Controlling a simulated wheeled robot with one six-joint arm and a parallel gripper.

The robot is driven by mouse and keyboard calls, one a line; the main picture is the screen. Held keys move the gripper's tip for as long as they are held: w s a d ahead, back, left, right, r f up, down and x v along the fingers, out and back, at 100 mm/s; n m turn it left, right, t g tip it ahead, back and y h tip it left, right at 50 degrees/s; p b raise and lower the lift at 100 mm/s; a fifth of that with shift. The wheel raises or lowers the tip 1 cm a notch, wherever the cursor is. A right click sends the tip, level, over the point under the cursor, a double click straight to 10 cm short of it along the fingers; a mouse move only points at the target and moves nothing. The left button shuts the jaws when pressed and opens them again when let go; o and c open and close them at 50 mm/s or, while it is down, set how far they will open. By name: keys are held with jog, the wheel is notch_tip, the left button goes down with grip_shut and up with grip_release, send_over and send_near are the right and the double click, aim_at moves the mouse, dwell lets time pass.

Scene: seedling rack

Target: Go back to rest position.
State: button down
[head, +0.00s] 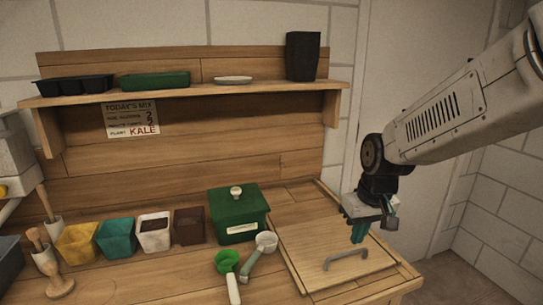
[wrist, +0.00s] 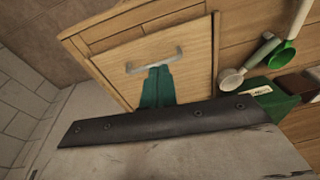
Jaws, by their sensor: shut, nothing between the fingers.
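My gripper (head: 359,231) hangs at the right of the bench with its teal fingers together and nothing between them. It is above a wooden panel (head: 300,238) with a grey bar handle (head: 346,258). In the wrist view my gripper (wrist: 157,72) shows its teal fingertips side by side, overlapping the handle (wrist: 153,62) in the picture. I cannot tell whether they touch it; the head view shows the fingertips close above it.
A green lidded box (head: 238,215), a green scoop (head: 228,262) and a white scoop (head: 265,243) lie left of the panel. Several pots, including a yellow one (head: 78,243), stand further left. A shelf (head: 215,90) holds trays and a black pot (head: 303,55).

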jog(key=s+d+r, duration=0.1)
jog(key=s+r, duration=0.1)
jog(key=s, duration=0.6)
jog(key=s+d+r+m, duration=0.1)
jog(key=s+d+r, duration=0.1)
jog(key=s, duration=0.5)
jog(key=s+d+r+m, duration=0.1)
jog(key=s+r, duration=0.3)
jog(key=s, duration=0.4)
jog(key=shift+s+d+h, duration=0.25)
jog(key=shift+s+h, duration=0.1)
jog(key=shift+h, duration=0.05)
jog(key=shift+r, duration=0.1)
